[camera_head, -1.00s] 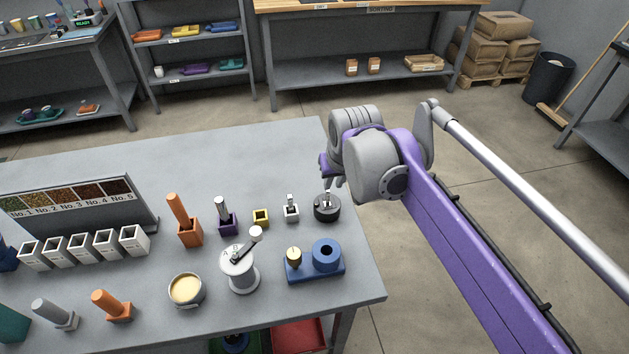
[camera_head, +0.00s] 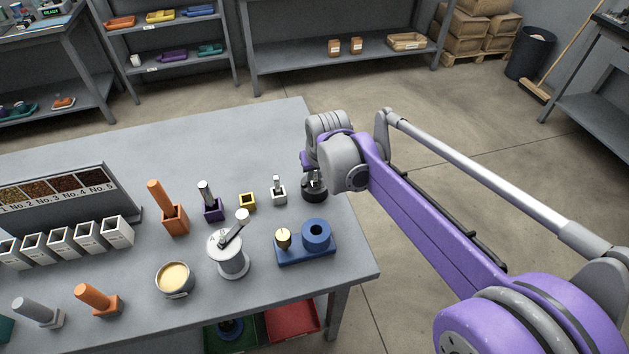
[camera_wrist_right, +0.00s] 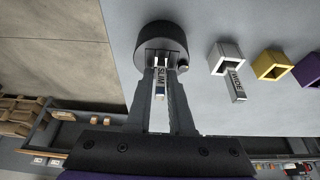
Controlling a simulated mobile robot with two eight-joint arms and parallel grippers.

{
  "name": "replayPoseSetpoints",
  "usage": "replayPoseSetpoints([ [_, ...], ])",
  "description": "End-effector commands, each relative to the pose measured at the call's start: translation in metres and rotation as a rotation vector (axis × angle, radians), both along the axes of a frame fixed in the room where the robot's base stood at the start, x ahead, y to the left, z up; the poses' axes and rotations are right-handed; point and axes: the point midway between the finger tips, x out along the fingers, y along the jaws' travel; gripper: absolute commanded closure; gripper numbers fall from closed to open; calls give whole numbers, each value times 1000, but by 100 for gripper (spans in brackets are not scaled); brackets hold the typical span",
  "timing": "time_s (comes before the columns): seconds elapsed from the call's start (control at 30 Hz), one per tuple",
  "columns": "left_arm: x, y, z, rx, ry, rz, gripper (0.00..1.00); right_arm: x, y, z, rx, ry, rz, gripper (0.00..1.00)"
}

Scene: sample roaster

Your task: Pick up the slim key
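The slim key (camera_wrist_right: 160,80), a narrow metal piece marked SLIM, stands in a round black holder (camera_wrist_right: 161,41) in the right wrist view. The holder also shows in the head view (camera_head: 315,191), near the table's right edge. My right gripper (camera_wrist_right: 161,72) points at the holder, with one finger on each side of the key. The fingers are very close to the key, and I cannot tell whether they touch it. In the head view my right wrist hides most of the key. My left gripper is in neither view.
A white holder (camera_head: 279,196) with another key stands left of the black one, then a yellow square holder (camera_head: 247,202) and a purple holder (camera_head: 213,212). A blue stand (camera_head: 305,250) is in front. The table behind the row is clear.

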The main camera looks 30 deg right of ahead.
Motion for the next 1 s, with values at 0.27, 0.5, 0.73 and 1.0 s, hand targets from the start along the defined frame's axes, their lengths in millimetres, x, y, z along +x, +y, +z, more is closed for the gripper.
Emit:
replayPoseSetpoints([
  [0.27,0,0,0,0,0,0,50,1,0,-1,0,0,0,89],
  [0.5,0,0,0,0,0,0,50,0,0,-1,0,0,0,100],
  [0.73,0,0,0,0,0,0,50,0,0,0,0,0,0,100],
  [1.0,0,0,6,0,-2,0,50,0,0,24,0,-1,0,100],
])
